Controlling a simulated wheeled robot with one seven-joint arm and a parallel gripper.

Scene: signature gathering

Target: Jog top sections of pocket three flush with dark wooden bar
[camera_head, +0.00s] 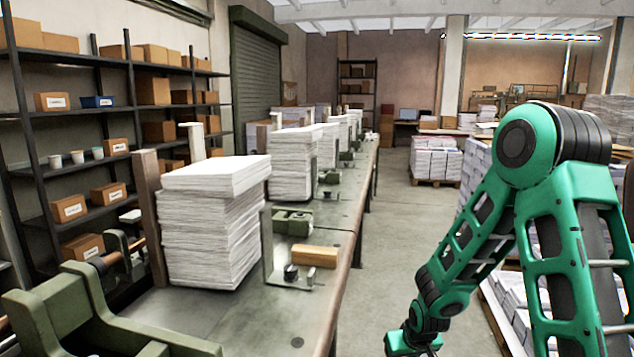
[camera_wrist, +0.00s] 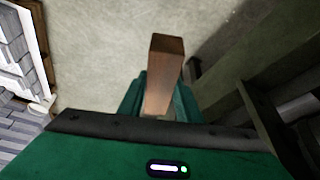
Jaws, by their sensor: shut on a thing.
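My gripper (camera_wrist: 159,98) is shut on a dark reddish-brown wooden bar (camera_wrist: 165,66), which projects out beyond the green fingers over the grey floor. In the head view my gripper (camera_head: 411,342) is low, right of the bench, partly cut off by the bottom edge; the bar is not visible there. A tall nearest stack of white sections (camera_head: 208,235) stands on the bench, its top sections (camera_head: 217,174) sitting slightly askew to those below. More section stacks (camera_head: 293,165) stand behind it in a row. I cannot tell which pocket is number three.
The long metal bench (camera_head: 345,215) runs away from me. A lighter wooden block (camera_head: 315,256) lies near its edge, beside green fittings (camera_head: 293,221). Dark shelving (camera_head: 95,110) with boxes is at the left. The aisle floor (camera_head: 395,220) is clear; paper pallets (camera_head: 436,162) stand right.

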